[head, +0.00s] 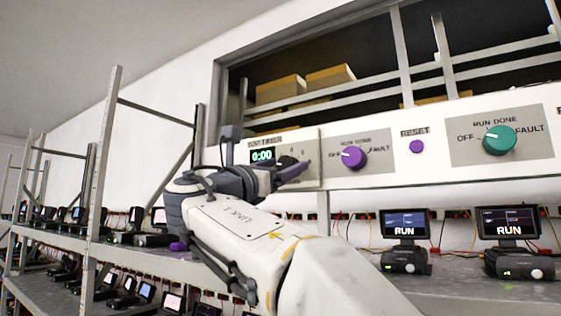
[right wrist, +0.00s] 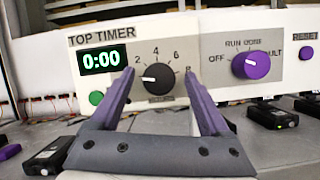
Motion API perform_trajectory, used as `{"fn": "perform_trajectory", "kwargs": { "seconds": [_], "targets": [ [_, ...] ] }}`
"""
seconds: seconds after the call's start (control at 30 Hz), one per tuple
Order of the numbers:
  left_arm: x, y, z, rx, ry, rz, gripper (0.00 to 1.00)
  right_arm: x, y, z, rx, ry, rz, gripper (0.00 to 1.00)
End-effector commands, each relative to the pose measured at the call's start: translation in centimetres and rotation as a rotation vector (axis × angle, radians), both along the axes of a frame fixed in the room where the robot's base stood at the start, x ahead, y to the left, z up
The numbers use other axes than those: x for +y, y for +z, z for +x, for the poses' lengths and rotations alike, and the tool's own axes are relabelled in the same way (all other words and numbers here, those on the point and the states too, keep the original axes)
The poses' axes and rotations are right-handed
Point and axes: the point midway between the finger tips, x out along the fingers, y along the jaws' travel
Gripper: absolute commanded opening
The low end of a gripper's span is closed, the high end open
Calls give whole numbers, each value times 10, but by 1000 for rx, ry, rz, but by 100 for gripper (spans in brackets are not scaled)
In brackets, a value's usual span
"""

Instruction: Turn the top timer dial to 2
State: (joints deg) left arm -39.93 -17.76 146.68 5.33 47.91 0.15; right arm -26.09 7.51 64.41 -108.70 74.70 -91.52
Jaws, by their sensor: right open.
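The top timer dial (right wrist: 158,76) is a black round knob on a white panel, with marks 2, 4, 6 and 8 around it. Its white pointer mark faces left, below the 2. The TOP TIMER display (right wrist: 101,60) above left of it reads 0:00, and it also shows in the head view (head: 262,155). My right gripper (right wrist: 160,77) is open, with its purple fingers on either side of the dial in the picture. Panel shows between each finger and the knob; how far the tips are from the panel is unclear. In the head view the right gripper (head: 297,170) partly covers the dial. My left gripper is not in view.
A purple selector knob (right wrist: 251,65) on a grey plate sits right of the dial, then a purple RESET button (right wrist: 305,50). A green button (right wrist: 96,98) is below the display. A teal selector (head: 499,140) is farther right. Devices with RUN screens (head: 404,223) stand on the shelf below.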

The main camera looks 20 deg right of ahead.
Motion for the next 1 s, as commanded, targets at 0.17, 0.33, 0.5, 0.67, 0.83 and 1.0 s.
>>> {"fn": "perform_trajectory", "kwargs": {
  "seconds": [0.17, 0.33, 0.5, 0.67, 0.83, 1.0],
  "targets": [
    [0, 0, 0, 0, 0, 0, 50, 0, 0, 1, 0, 0, 0, 80],
    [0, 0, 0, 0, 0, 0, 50, 0, 0, 0, 0, 0, 0, 38],
    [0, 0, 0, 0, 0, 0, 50, 0, 0, 0, 0, 0, 0, 0],
    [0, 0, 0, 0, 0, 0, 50, 0, 0, 1, -11, -1, 9, 0],
    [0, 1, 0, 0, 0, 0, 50, 0, 0, 1, -58, -1, 47, 0],
    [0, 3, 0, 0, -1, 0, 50, 1, 0, 2, -147, -1, 116, 0]
  ]
}}
